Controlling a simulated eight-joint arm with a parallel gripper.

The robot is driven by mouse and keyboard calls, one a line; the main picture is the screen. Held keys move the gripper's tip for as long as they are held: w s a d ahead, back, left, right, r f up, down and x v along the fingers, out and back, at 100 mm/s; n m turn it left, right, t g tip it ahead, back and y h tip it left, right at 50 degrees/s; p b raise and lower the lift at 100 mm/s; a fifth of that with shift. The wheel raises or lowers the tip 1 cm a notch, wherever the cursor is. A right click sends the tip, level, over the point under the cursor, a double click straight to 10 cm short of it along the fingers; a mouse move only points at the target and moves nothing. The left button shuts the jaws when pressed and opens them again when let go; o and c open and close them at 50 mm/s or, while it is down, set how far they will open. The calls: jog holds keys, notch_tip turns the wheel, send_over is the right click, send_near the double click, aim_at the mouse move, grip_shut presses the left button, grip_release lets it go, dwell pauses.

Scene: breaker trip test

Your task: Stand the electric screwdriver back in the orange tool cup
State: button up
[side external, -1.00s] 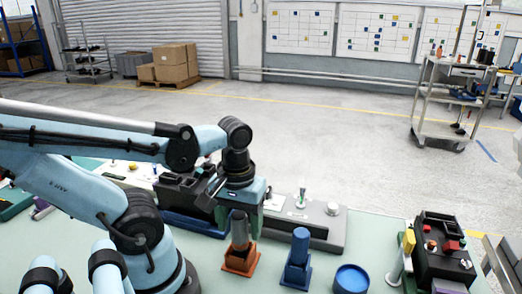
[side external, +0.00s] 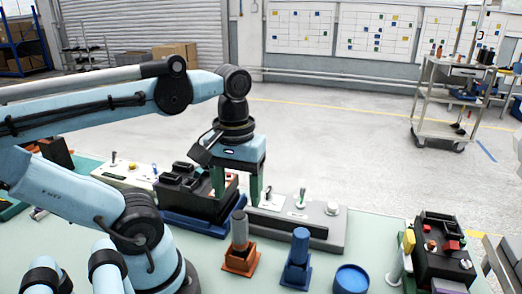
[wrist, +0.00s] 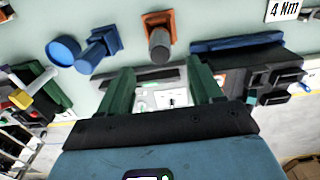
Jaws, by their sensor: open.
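The electric screwdriver (side external: 239,228), a grey cylinder, stands about upright in the orange tool cup (side external: 240,264) on the bench. In the wrist view the screwdriver's grey end (wrist: 160,48) points toward me from the orange cup (wrist: 154,18). My gripper (side external: 238,198) is open and empty, with its green fingers above and behind the screwdriver's top, apart from it. The fingers also show spread in the wrist view (wrist: 160,72), with nothing between them. The screwdriver's lower end is hidden inside the cup.
A blue tool stands in a blue holder (side external: 296,272) to the right, beside a round blue dish (side external: 351,279). A grey panel with a lever (side external: 318,228) and a black breaker unit (side external: 196,195) lie behind. A black box with coloured parts (side external: 440,250) stands far right.

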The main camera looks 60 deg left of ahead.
jog(key=shift+r, duration=1.85)
jog(key=w+d+f+m+t, duration=0.1)
jog(key=w+f+m+t, duration=0.6)
jog(key=w+m, duration=0.2)
jog(key=shift+w+d, duration=0.4)
jog(key=shift+w, duration=0.5)
